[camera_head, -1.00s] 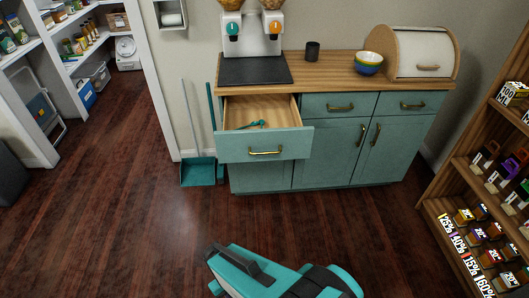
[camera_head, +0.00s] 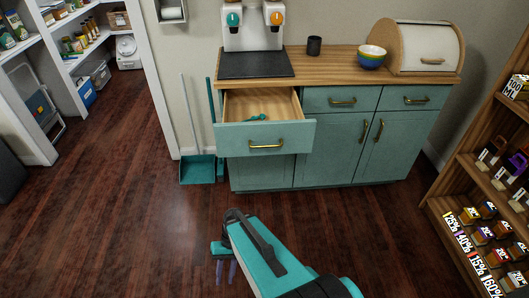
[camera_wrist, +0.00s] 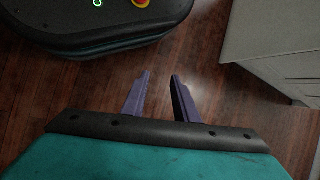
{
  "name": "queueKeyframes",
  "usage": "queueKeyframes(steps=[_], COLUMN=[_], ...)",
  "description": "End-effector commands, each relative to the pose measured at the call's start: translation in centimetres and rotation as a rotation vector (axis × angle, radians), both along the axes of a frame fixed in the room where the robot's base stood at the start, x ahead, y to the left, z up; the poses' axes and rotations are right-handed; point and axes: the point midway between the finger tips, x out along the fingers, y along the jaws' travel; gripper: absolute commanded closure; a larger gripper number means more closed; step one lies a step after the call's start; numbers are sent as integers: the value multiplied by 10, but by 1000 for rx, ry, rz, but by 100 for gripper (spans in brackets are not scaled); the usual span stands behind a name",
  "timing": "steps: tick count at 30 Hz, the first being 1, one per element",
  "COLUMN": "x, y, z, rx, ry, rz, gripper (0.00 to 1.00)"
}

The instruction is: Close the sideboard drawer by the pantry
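The teal sideboard (camera_head: 335,150) stands against the wall with a wooden top. Its left drawer (camera_head: 235,142) is pulled out, with a brass handle (camera_head: 265,144) on its front and a small teal utensil (camera_head: 257,117) inside. My gripper (camera_head: 226,272) is low over the floor in front of the sideboard, well apart from the drawer. In the wrist view the two purple fingers of my gripper (camera_wrist: 158,92) stand apart with only floor between them, so it is open and empty.
A teal dustpan (camera_head: 198,169) and broom (camera_head: 211,110) stand left of the sideboard. The pantry shelves (camera_head: 75,50) are at the far left. A wooden product shelf (camera_head: 490,165) stands at the right. The floor before the drawer is clear.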

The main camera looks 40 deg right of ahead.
Motion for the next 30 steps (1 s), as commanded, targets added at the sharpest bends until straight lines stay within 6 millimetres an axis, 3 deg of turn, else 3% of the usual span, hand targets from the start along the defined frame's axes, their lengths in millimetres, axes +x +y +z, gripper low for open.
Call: queueKeyframes(steps=[8, 15, 24, 30], x=[60, 103, 136, 142], y=[-39, -87, -168, -230], z=[23, 59, 116, 160], rx=[174, 315, 471, 558], ry=[-114, -246, -452, -615], rz=[-226, -391, -562, -652], gripper=[73, 73, 73, 73])
